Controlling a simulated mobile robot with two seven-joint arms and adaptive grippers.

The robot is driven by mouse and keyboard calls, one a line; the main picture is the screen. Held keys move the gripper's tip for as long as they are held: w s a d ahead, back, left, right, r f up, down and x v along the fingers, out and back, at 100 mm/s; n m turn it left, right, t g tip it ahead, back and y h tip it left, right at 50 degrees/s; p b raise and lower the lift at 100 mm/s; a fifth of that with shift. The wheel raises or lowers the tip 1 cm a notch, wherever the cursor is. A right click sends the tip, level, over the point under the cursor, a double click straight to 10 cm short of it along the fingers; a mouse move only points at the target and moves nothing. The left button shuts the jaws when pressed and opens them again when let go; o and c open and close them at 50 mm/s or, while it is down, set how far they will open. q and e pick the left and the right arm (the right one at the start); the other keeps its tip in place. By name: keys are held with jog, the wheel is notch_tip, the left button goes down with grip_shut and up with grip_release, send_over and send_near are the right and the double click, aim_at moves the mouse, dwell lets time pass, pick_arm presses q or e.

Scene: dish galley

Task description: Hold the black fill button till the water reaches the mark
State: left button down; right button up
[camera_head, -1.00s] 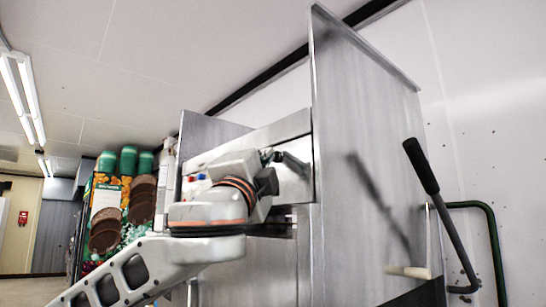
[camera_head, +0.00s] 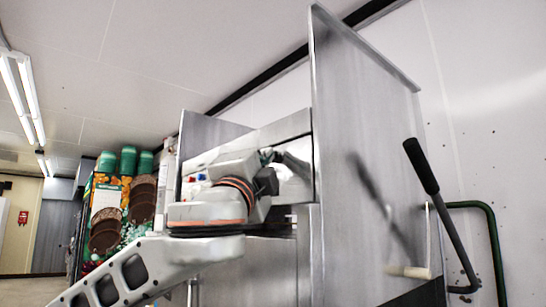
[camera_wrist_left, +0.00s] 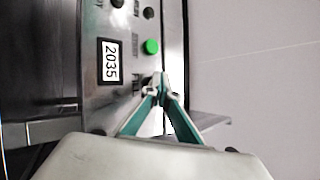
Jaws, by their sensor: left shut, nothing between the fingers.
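My right gripper is out of view.
A tall steel sheet (camera_head: 365,190) stands just right of the panel. Farther right are a black-gripped lever (camera_head: 420,166) and a green rail (camera_head: 492,230). At left is a colourful display (camera_head: 120,195) with green-topped containers. Red and blue controls show left of my wrist.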

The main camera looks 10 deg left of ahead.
pick_arm(q)
jog(key=shift+s, duration=0.1)
jog(key=shift+s+a, duration=0.5)
jog(key=shift+s, duration=0.05)
jog(key=s+a, duration=0.1)
jog(key=s, duration=0.1)
jog(key=s+a, duration=0.2)
jog(key=shift+p, duration=0.4)
dwell(0.5)
